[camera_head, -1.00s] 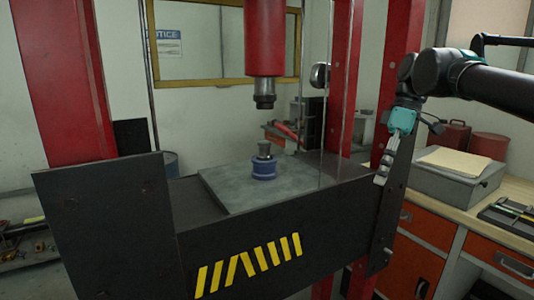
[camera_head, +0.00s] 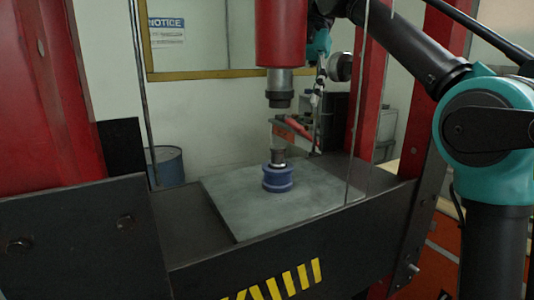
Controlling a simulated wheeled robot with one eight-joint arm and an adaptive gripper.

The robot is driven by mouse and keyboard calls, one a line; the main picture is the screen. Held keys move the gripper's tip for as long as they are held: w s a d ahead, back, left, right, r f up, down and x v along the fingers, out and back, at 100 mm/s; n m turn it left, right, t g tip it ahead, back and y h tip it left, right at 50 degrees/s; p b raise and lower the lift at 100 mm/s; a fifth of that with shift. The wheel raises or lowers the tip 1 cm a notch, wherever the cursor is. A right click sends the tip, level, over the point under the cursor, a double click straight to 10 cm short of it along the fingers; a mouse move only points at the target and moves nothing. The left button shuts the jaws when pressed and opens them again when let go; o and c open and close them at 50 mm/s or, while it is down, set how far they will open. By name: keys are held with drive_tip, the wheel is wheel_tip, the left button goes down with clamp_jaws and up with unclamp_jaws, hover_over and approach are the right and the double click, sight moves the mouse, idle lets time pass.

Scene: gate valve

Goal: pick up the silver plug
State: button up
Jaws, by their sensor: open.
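The silver plug (camera_head: 278,154) stands upright on top of a blue ring-shaped part (camera_head: 278,178), which sits on the grey plate (camera_head: 225,205) of the press. Its lower part is hidden in or behind the blue part. My gripper (camera_head: 315,108) hangs pointing down behind and to the right of the red press ram, above and beyond the plug. It is apart from the plug and empty. The ram hides part of the wrist, and the fingers look small and narrow from this side.
The red press ram (camera_head: 284,32) with its dark tip (camera_head: 279,97) hangs right above the plug. Thin vertical rods and red posts (camera_head: 375,80) flank the plate. A round silver knob (camera_head: 341,66) is near my gripper. The plate around the blue part is clear.

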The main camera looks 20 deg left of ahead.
approach(278, 147)
drive_tip(key=x, duration=0.3)
drive_tip(key=shift+x, duration=2.8)
drive_tip(key=shift+c, duration=0.4)
clamp_jaws()
